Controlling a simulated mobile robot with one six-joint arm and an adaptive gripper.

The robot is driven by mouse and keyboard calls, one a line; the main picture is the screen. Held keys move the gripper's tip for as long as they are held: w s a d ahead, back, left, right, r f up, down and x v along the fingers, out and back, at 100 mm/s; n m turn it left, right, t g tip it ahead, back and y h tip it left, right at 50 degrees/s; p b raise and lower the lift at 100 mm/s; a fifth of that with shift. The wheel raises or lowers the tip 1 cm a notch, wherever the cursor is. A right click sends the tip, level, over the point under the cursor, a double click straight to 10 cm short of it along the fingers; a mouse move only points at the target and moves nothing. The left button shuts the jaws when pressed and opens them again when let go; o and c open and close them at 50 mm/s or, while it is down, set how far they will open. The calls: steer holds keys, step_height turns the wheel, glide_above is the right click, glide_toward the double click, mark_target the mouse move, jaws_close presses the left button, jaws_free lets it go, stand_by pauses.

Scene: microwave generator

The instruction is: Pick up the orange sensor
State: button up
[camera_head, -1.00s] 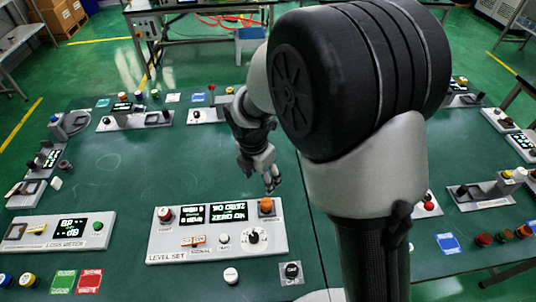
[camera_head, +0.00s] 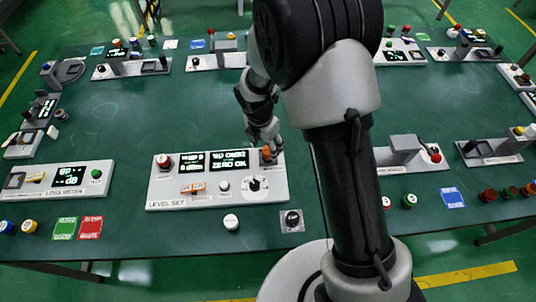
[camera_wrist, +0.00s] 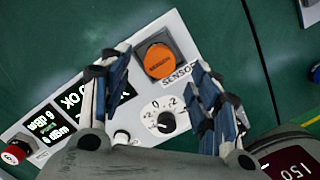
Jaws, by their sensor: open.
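The orange sensor (camera_wrist: 160,61) is a round orange cap with dark lettering, seated in a dark square holder on the white LEVEL SET panel (camera_wrist: 185,30). In the head view the sensor (camera_head: 267,154) is at the panel's upper right corner, partly covered by my gripper. My gripper (camera_head: 268,141) is over that corner. In the wrist view my gripper (camera_wrist: 162,75) is open and empty, its blue-padded fingers apart on the left and right. The sensor shows between and just beyond the fingertips. I cannot tell the exact height of the fingers above it.
The panel has a black-and-white dial (camera_head: 255,186), a red button (camera_head: 163,161) and lit displays (camera_head: 229,160). A white knob (camera_head: 231,222) and a CAP piece (camera_head: 292,219) are in front of it. The green table (camera_head: 150,110) is clear behind the panel.

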mark_target(268, 150)
steer(key=f, duration=0.1)
steer(key=f+b, duration=0.1)
steer(key=f, duration=0.1)
steer(key=f+b, duration=0.1)
steer(key=shift+w+d+f, duration=0.3)
steer(key=shift+w+f, duration=0.05)
steer(key=shift+r, duration=0.1)
steer(key=shift+c, duration=0.5)
steer(key=c, duration=1.1)
